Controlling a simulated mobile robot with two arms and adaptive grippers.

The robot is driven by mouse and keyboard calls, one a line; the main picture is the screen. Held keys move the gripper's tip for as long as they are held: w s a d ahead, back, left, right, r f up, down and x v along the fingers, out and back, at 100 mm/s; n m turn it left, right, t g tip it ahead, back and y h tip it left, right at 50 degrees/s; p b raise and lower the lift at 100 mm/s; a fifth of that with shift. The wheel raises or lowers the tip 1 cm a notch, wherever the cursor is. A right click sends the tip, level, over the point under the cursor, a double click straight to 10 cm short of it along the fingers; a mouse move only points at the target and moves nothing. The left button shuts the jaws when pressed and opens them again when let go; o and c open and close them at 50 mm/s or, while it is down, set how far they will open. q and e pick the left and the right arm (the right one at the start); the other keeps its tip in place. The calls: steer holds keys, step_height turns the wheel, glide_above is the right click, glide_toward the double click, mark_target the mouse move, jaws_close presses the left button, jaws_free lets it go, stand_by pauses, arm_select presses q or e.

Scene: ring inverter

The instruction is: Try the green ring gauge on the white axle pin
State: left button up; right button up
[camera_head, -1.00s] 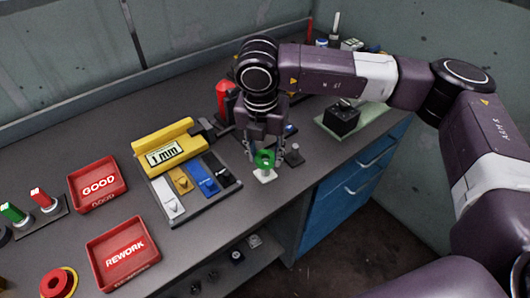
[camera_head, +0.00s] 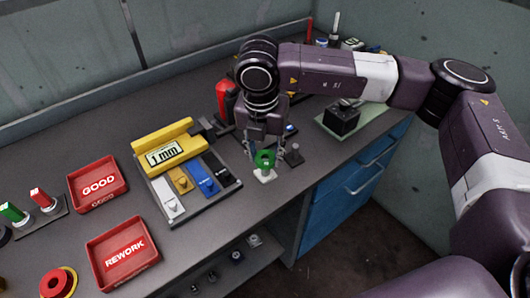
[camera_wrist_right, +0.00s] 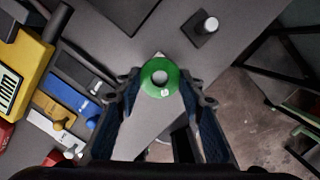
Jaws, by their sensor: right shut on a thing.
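The green ring gauge (camera_head: 264,157) is between the fingers of my right gripper (camera_head: 265,156), which is shut on it. In the right wrist view the ring (camera_wrist_right: 160,77) lies between the two fingertips (camera_wrist_right: 160,80), with a pale spot in its hole. The white axle pin's base (camera_head: 265,175) stands on the bench directly under the ring. A pale corner of it shows past the ring in the right wrist view. I cannot tell how far the ring is down on the pin. My left gripper is out of view.
A dark block with a grey pin (camera_head: 294,155) stands close right of the ring. Left are the yellow gauge display (camera_head: 165,152) and a rack of coloured keys (camera_head: 205,178). GOOD (camera_head: 98,186) and REWORK (camera_head: 123,252) trays lie farther left. The bench's front edge is near.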

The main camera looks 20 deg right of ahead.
steer(key=shift+r+p, duration=1)
steer(key=shift+r, duration=1.65)
